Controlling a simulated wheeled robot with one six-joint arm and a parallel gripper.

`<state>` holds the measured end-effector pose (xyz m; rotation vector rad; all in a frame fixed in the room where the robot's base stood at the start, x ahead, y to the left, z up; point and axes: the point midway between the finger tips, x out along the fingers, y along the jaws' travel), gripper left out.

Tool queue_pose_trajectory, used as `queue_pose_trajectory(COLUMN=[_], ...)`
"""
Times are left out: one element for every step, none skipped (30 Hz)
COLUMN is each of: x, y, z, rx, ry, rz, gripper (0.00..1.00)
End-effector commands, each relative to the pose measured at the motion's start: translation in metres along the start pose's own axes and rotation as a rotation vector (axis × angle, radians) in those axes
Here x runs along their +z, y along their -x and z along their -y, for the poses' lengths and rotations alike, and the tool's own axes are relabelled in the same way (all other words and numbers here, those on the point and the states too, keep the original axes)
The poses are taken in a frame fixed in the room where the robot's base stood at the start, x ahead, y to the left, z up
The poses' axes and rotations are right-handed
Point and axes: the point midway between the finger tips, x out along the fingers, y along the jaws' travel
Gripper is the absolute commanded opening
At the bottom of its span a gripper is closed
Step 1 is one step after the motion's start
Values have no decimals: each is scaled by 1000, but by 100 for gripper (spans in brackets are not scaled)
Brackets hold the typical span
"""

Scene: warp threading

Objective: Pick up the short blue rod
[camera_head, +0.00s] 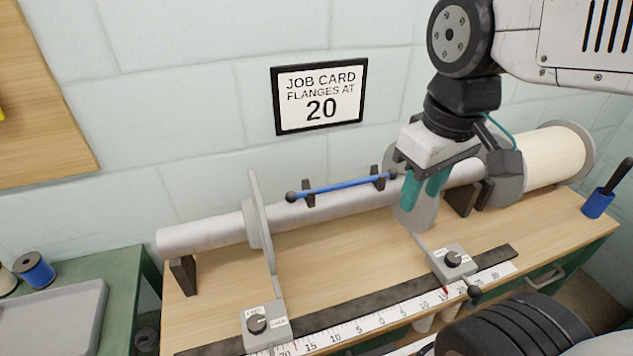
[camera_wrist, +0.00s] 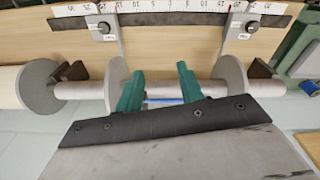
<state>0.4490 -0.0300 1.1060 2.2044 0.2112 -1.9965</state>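A blue rod (camera_head: 340,187) with dark ball ends rests on two dark upright holders (camera_head: 309,193) above the long grey shaft (camera_head: 205,233). My gripper (camera_head: 424,192) is just right of the rod's right ball in the body camera view, with its green fingers pointing down and apart. In the wrist view my gripper (camera_wrist: 160,75) shows a clear gap between its fingers. Part of the blue rod (camera_wrist: 165,99) shows across that gap; its ends are hidden there. I cannot tell whether it lies between the fingers in depth.
Two grey flanges (camera_head: 258,205) stand on the shaft, with clamp blocks (camera_head: 265,325) by a ruler (camera_head: 385,318). A cream roll (camera_head: 555,158) is at the right. A blue cup with a dark handle (camera_head: 598,204) stands at the bench's right end. A job card (camera_head: 320,96) reads 20.

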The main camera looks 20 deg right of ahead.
Motion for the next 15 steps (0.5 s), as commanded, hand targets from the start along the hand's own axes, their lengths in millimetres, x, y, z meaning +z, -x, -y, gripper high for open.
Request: queue_pose_trajectory(x=[-17,-28,-43,-55,-68,-84,-96,-107,-122,-132,-141,-152,-160,-167,-174], y=[-1,-2,-3,-5,-7,-11,-14,-18,-24,-28,-32,-38,-42,-46,-50], z=[-1,-2,-3,-4,-4,-4,-5,-5,-6,-6,-6,-7,-7,-7,-7], rx=[-5,-8,-12,-16,-21,-27,-32,-37,-44,-49,-54,-61,-65,-69,-74], ry=[102,177,284,369,454,566,648,727,827,899,966,1047,1103,1153,1210], rz=[14,20,28,33,38,45,48,52,56,58,60,63,64,65,66], gripper=[38,38,38,38,38,38,38,38,38,38,38,38,38,38,38])
